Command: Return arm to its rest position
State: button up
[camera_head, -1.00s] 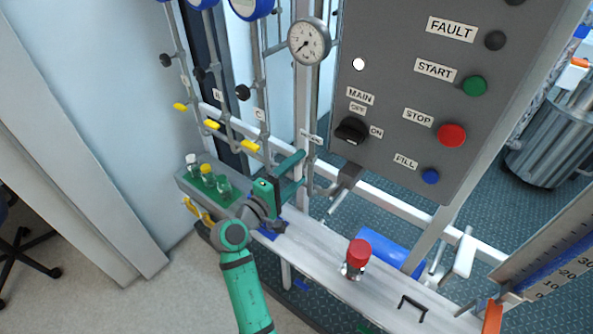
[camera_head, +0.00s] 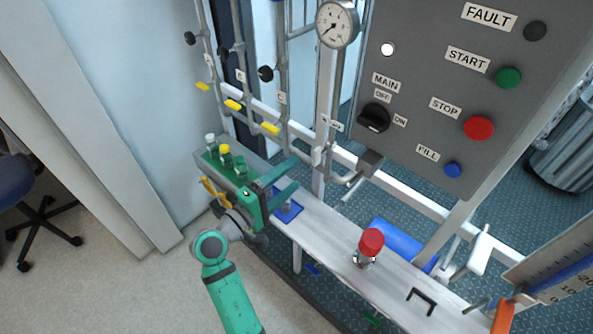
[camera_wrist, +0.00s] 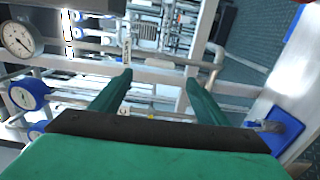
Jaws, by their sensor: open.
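My green arm reaches up from the bottom of the head view, and my gripper (camera_head: 285,181) is at the left part of the narrow bench. Its two green fingers are spread apart with nothing between them. In the wrist view the open fingers (camera_wrist: 160,82) point toward pipes and a white frame rail. The gripper appears above the bench, close to a green block (camera_head: 228,172) that holds several small bottles, and beside a blue square pad (camera_head: 287,212).
A red-capped item (camera_head: 371,243) stands on the bench (camera_head: 325,232). The grey control panel (camera_head: 440,90) with buttons and a MAIN switch (camera_head: 374,118) is behind, right of my gripper. A pressure gauge (camera_head: 337,24) and valve pipes rise behind. Open floor (camera_head: 130,285) lies at left.

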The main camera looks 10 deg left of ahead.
jog(key=shift+s+a, duration=0.1)
dwell(0.4)
jog(key=s+d+f+y, duration=0.1)
jog(key=s+f+y, duration=0.4)
jog(key=s+f, duration=0.45)
jog(key=s+d+f+y, duration=0.2)
jog(key=s+f+y, duration=0.3)
jog(key=f, duration=0.7)
jog(key=s+d+m+y, duration=0.1)
jog(key=s+m, duration=0.4)
jog(key=s, duration=0.9)
jog(key=s+d+r+m, duration=0.3)
jog(key=s+r+m, duration=0.3)
jog(key=s, duration=0.4)
jog(key=shift+d+r+t, duration=0.25)
jog(key=shift+t, duration=0.15)
